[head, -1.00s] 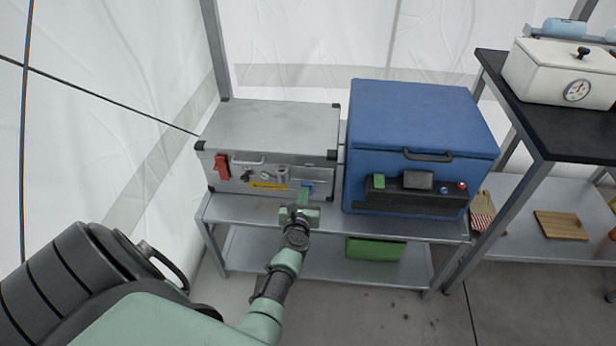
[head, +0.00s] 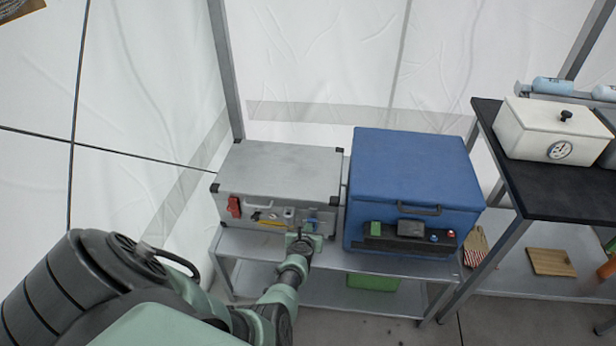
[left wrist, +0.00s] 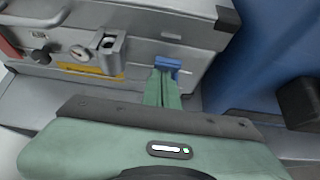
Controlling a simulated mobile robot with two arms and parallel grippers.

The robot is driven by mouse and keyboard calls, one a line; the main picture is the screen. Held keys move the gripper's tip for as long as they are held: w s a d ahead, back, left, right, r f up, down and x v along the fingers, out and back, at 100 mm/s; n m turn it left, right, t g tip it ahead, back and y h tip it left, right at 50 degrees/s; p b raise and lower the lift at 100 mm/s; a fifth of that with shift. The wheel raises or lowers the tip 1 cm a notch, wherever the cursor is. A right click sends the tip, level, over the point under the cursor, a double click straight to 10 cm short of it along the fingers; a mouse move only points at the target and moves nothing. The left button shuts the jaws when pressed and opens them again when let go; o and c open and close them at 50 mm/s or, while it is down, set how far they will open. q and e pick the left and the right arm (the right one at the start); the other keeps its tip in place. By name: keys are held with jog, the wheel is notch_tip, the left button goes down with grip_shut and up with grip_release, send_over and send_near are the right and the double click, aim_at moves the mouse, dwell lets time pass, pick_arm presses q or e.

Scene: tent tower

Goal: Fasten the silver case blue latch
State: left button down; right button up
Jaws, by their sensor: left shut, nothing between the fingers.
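The silver case (head: 283,170) stands shut on the metal shelf, and its front also shows in the left wrist view (left wrist: 105,20). Its blue latch (left wrist: 168,63) is on the right of the case front; in the head view the latch (head: 311,225) is small and partly behind my gripper. A red latch (head: 234,206) is on the left of the case front. My left gripper (left wrist: 164,80) is shut and empty, with its fingertips at the blue latch, seemingly touching it; it also shows in the head view (head: 306,231). My right gripper is not in view.
A blue cooler box (head: 415,165) stands close to the right of the case. A black-topped table (head: 560,185) with a white box (head: 545,130) is further right. A green box (head: 373,282) lies on the lower shelf. Tent walls stand behind.

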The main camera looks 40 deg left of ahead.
pick_arm(q)
jog(key=shift+w+a+r, duration=0.45)
jog(key=shift+w+r, duration=0.2)
jog(key=shift+w, duration=0.15)
jog(key=shift+w+a+r, duration=0.45)
jog(key=shift+w+r, duration=0.15)
jog(key=shift+w, duration=0.2)
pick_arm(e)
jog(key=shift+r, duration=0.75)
pick_arm(q)
jog(key=shift+w+r, duration=0.1)
jog(key=shift+r, duration=0.1)
